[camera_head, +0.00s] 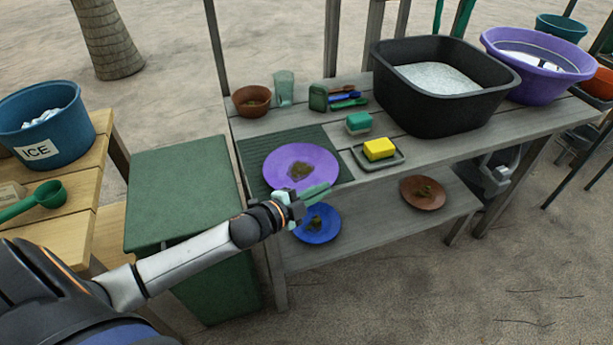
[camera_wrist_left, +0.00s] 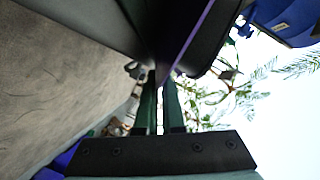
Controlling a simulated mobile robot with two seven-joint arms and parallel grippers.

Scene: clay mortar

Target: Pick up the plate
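The purple plate (camera_head: 285,162) with a brown-green scrap on it is at the front left of the grey table, over a dark green ribbed mat (camera_head: 257,150). My left gripper (camera_head: 318,190) is at the plate's near edge, its green fingers close together. In the left wrist view the fingers (camera_wrist_left: 160,100) have a narrow gap, and the plate's thin purple edge (camera_wrist_left: 188,42) runs down to it; they appear shut on the rim. A blue plate (camera_head: 329,227) with scraps lies lower, below the gripper. A brown plate (camera_head: 411,190) lies on the lower shelf. My right gripper is not in view.
Behind the plate are a brown bowl (camera_head: 252,101), a glass (camera_head: 284,89) and several brushes. To its right are a yellow sponge (camera_head: 379,148) on a tray and a large black basin (camera_head: 440,115). A green box (camera_head: 180,190) stands to the left.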

